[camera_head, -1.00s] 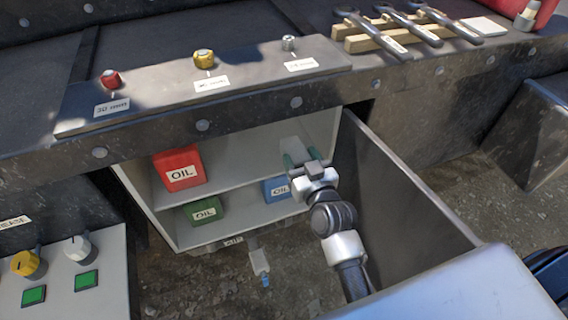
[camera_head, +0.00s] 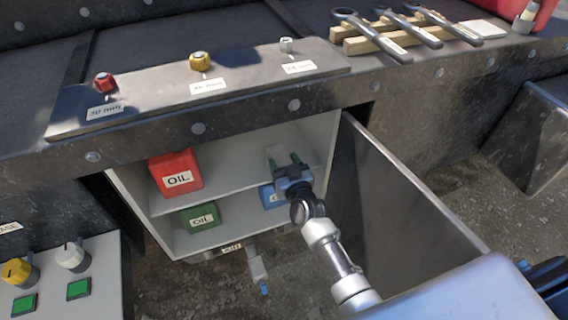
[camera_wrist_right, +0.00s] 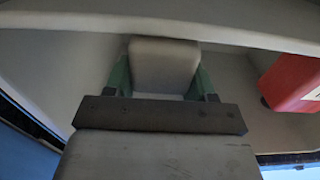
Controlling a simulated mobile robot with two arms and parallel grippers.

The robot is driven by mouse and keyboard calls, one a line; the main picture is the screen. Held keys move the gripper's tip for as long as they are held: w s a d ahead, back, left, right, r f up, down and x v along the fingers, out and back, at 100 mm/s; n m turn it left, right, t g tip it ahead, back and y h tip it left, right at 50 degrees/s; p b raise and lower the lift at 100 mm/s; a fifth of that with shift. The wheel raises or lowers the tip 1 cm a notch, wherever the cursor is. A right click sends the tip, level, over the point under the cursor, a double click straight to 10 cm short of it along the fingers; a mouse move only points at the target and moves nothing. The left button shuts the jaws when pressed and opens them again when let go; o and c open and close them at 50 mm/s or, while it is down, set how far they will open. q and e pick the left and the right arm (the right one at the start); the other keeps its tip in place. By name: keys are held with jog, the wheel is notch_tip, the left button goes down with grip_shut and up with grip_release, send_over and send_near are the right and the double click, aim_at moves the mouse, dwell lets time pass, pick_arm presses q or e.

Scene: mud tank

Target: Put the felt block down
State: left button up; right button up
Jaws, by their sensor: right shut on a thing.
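The felt block (camera_wrist_right: 164,66) is pale grey with rounded edges. In the right wrist view it sits between the two green fingers of my right gripper (camera_wrist_right: 163,84), which is shut on it. In the head view my right gripper (camera_head: 284,162) reaches into the upper compartment of the open cabinet (camera_head: 240,176), at its right part. The block shows there only as a small grey patch (camera_head: 276,152) between the fingers. I cannot tell whether its underside touches the shelf. My left gripper is out of view.
A red oil can (camera_head: 175,171) stands on the upper shelf, left of the gripper. A green oil can (camera_head: 200,217) and a blue one (camera_head: 268,196) stand below. The open door (camera_head: 400,195) flanks my arm on the right. The shelf middle is clear.

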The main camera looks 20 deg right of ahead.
jog(key=o, duration=0.9)
jog(key=shift+f, duration=0.1)
jog(key=shift+s+r, duration=0.1)
jog(key=shift+r, duration=0.1)
jog(key=s, duration=1.1)
jog(key=shift+s+d, duration=0.2)
jog(key=shift+s, duration=0.2)
jog(key=shift+f, duration=0.1)
